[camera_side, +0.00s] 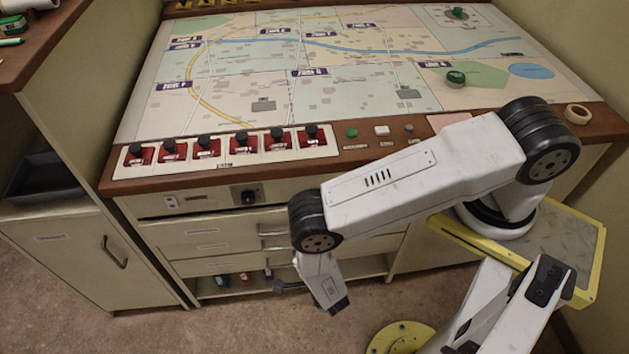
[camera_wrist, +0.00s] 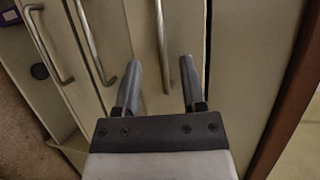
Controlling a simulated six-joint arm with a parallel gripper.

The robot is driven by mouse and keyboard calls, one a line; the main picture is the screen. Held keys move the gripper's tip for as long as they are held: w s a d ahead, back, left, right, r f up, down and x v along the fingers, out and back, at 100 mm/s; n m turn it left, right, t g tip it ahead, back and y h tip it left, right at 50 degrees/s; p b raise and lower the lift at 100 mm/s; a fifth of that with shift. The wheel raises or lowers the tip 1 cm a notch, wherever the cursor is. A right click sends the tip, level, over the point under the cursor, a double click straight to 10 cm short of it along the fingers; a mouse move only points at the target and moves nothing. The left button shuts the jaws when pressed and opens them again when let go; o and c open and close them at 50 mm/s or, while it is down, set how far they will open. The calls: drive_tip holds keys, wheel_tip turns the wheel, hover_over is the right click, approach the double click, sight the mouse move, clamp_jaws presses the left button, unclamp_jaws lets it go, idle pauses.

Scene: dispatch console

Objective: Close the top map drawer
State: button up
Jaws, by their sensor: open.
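The top map drawer (camera_side: 208,232) is the pale drawer with a label, under the console's switch strip. It seems to stand out a little from the cabinet, but I cannot tell how far. Its handle (camera_side: 272,233) is partly hidden by my arm in the side view. My gripper (camera_side: 279,288) is low in front of the drawers in the side view. In the wrist view my gripper (camera_wrist: 163,72) is open and empty. Its fingers appear on either side of the rightmost bar handle (camera_wrist: 162,50); contact cannot be told.
Lower drawers (camera_side: 205,264) sit below, above an open shelf (camera_side: 235,292) with small items. The map console (camera_side: 330,90) has red switches (camera_side: 206,146) along its front. A cabinet (camera_side: 85,262) stands at left.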

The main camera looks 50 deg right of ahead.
sight(286, 233)
drive_tip(key=shift+w+d, duration=0.1)
drive_tip(key=shift+w, duration=0.05)
drive_tip(key=shift+x, duration=3.7)
clamp_jaws()
